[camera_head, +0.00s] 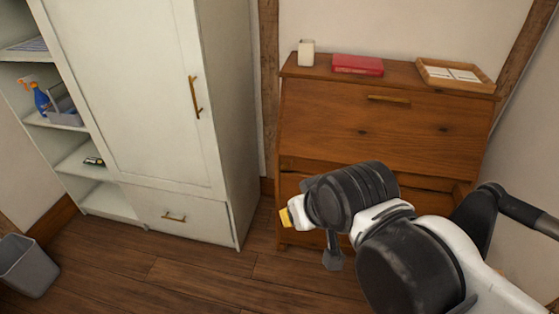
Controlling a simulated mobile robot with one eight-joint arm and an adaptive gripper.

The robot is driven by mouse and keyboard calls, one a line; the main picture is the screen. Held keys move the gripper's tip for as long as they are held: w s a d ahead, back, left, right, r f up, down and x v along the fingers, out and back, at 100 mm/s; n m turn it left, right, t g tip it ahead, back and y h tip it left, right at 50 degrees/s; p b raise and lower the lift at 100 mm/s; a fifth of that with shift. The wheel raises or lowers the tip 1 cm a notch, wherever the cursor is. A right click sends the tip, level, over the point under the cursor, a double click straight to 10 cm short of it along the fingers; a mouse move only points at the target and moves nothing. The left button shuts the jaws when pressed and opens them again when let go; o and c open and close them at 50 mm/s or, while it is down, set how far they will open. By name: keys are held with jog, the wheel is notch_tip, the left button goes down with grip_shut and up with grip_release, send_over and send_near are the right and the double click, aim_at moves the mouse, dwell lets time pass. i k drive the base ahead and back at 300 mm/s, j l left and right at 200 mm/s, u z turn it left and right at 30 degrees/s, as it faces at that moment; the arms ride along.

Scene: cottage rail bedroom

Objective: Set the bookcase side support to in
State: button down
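A brown wooden cabinet (330,115) with a closed slanted front panel stands against the back wall; it appears to be the bookcase. A small wooden block (287,164) shows at its left side just below the panel, and another wooden piece (463,190) shows at the right side. Either could be the side support; I cannot tell how far in or out they are. My arm covers much of the cabinet's lower front. My gripper (310,235) is in front of the cabinet's lower left part, apart from both pieces as far as I can see. Its finger opening is unclear.
A tall pale wardrobe (130,90) with open side shelves stands at left, its door and drawer closed. A grey bin (28,265) is at lower left. A white candle (306,52), red book (358,64) and wooden tray (423,72) are on the cabinet top. Floor between is clear.

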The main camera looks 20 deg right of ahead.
aim_at(459, 191)
jog(key=z, duration=2.35)
